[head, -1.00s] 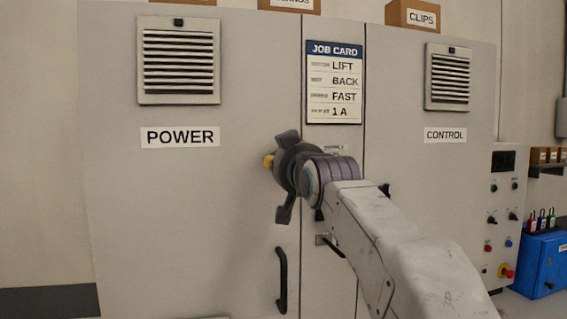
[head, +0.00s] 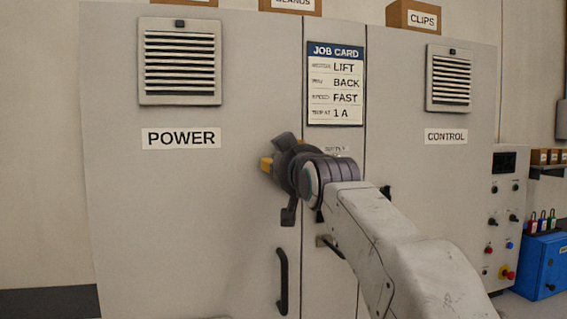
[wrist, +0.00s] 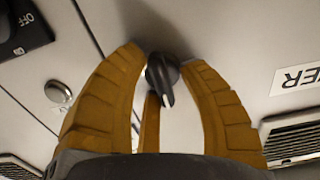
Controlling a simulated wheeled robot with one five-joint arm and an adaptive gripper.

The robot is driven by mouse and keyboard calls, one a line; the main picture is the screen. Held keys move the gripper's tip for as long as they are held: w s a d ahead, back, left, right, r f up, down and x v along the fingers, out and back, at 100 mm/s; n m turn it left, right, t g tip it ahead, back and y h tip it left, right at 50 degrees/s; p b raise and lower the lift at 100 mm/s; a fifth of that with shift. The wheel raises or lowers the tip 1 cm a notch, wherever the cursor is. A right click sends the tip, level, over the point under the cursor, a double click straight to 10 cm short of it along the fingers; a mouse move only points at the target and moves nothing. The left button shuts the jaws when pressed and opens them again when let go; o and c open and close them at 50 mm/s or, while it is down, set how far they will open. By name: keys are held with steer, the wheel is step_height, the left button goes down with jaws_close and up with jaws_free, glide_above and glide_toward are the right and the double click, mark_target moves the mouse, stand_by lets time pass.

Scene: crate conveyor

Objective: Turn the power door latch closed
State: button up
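The power door latch (wrist: 162,76) is a small black turn handle with a light line on it, seen in the wrist view. My gripper (wrist: 163,64) has its yellow-brown fingers on both sides of the latch, tips close against it; it looks shut on it. A further finger shows behind, partly covered by the latch. In the head view my gripper (head: 267,164) is up against the right part of the power door (head: 190,220), and hides the latch. The POWER label (head: 181,138) is left of it; its end shows upside down in the wrist view.
A black door handle (head: 282,280) is below my gripper. The job card (head: 335,84) is above right. The control door (head: 430,190) is to the right. A black piece marked OFF (wrist: 22,25) and a round metal stud (wrist: 58,91) show in the wrist view.

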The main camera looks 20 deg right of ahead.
steer(key=shift+o, duration=0.9)
steer(key=s, duration=1.2)
